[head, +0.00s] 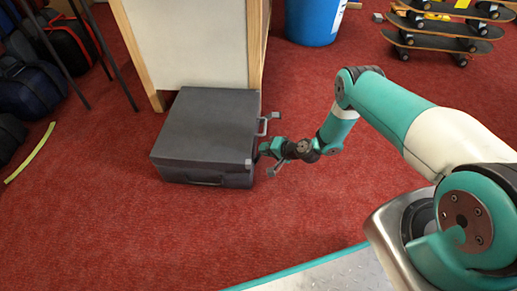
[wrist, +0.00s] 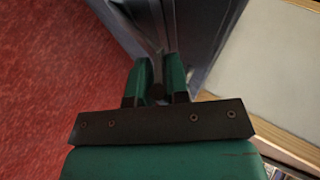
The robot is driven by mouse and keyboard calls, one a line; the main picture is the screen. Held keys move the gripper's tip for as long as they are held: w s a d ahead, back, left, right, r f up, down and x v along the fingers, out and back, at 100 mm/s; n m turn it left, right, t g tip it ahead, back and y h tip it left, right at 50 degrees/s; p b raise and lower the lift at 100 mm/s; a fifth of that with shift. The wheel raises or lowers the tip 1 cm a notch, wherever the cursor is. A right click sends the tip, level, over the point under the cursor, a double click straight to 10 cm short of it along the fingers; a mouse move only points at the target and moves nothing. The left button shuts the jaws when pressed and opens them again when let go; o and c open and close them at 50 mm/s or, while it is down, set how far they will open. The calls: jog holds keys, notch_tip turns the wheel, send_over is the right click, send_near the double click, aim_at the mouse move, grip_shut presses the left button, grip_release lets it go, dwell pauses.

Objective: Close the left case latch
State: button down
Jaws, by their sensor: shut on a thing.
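A dark grey case (head: 208,125) lies flat on the red carpet with its lid down; it also shows in the wrist view (wrist: 204,35). A light grey latch lever (head: 265,125) sticks out from its right side, towards the far end. My gripper (head: 263,149) is at the same side, nearer the front corner. In the wrist view my gripper (wrist: 159,68) has its green fingers shut on a narrow grey part against the case, apparently a latch. The fingers hide most of it. Whether this is the left latch I cannot tell.
A white cabinet with wooden edges (head: 190,45) stands right behind the case. A blue bin (head: 314,20) and a rack of skateboards (head: 440,30) are farther back. Dark bags (head: 30,90) lie at the left. The carpet (head: 110,220) in front is clear.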

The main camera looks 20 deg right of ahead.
jog(key=shift+w+a+r, duration=0.2)
jog(key=shift+a+r, duration=0.1)
jog(key=shift+a, duration=0.25)
jog(key=c, duration=1.2)
grip_release()
jog(key=shift+o, duration=0.2)
jog(key=shift+d, duration=0.1)
jog(key=p+v, duration=0.8)
jog(key=v, duration=0.9)
jog(key=shift+s+d+p, duration=0.15)
jog(key=shift+d+p, duration=0.05)
jog(key=shift+p, duration=0.15)
jog(key=shift+f, duration=0.1)
jog(key=shift+c, duration=0.3)
